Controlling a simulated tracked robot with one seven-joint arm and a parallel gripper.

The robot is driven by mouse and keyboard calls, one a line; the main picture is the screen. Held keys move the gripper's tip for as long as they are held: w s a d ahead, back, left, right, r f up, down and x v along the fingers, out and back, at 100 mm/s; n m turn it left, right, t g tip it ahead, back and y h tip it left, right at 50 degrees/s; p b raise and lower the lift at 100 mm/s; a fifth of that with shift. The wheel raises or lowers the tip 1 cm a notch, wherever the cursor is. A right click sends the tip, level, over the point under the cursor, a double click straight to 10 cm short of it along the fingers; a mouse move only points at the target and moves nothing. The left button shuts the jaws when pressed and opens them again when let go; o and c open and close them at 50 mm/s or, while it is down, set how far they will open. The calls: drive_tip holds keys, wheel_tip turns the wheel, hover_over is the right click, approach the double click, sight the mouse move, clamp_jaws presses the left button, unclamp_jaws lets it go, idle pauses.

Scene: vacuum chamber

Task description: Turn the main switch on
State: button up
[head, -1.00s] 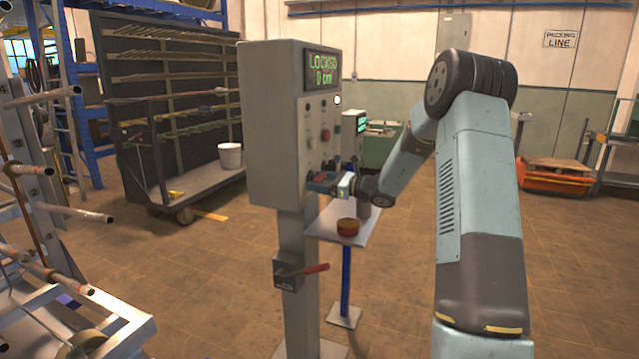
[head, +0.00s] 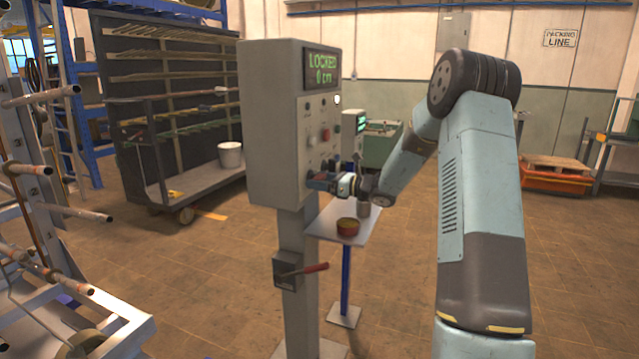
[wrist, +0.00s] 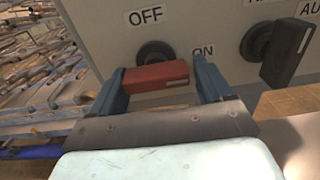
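The main switch (wrist: 156,77) is a red bar handle on a round black base in the wrist view, on the grey cabinet front (wrist: 95,25). It lies nearly level, its white mark at the right end beside the ON label (wrist: 203,51). The OFF label (wrist: 145,15) is above. My gripper (wrist: 160,85) is open, its fingers spread at the handle's two ends; whether the left finger touches it is unclear. In the head view my gripper (head: 318,181) is at the cabinet's lower front and hides the switch.
A black knob (wrist: 288,50) is close right of my gripper. The cabinet display (head: 322,68) reads LOCKED, 0 cm. A red-handled lever (head: 312,269) sits on the post. A small table (head: 330,226) carries a round tin (head: 347,227).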

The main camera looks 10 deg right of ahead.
drive_tip(key=shift+o, duration=1)
drive_tip(key=shift+s, duration=0.1)
drive_tip(key=v, duration=1.3)
drive_tip(key=shift+d, duration=0.25)
drive_tip(key=shift+s+f, duration=0.1)
drive_tip(key=shift+s, duration=0.05)
